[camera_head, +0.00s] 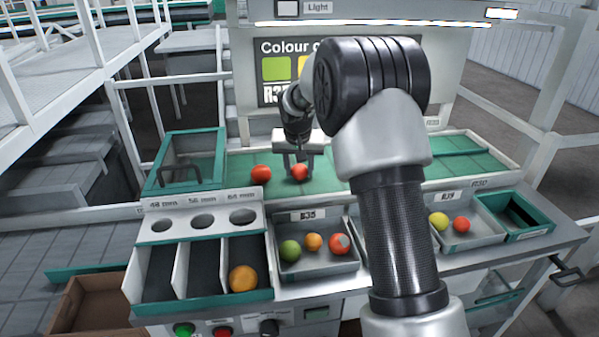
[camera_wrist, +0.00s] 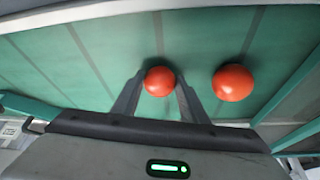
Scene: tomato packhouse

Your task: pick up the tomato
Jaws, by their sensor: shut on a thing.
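A red tomato (camera_head: 300,172) is between the fingers of my gripper (camera_head: 298,166), on or just above the green belt; I cannot tell whether it touches the belt. In the wrist view the same tomato (camera_wrist: 159,81) sits between the two dark fingertips of my gripper (camera_wrist: 158,84), which are shut on it. A second red tomato (camera_head: 261,173) lies on the belt to its left in the head view. It shows to the right of the held one in the wrist view (camera_wrist: 232,83).
A grey tray (camera_head: 318,268) in front of the belt holds a green, an orange and a red fruit. A compartment at the front left holds an orange one (camera_head: 243,279). A right tray (camera_head: 480,238) holds a yellow and a red one. My arm hides part of the bench.

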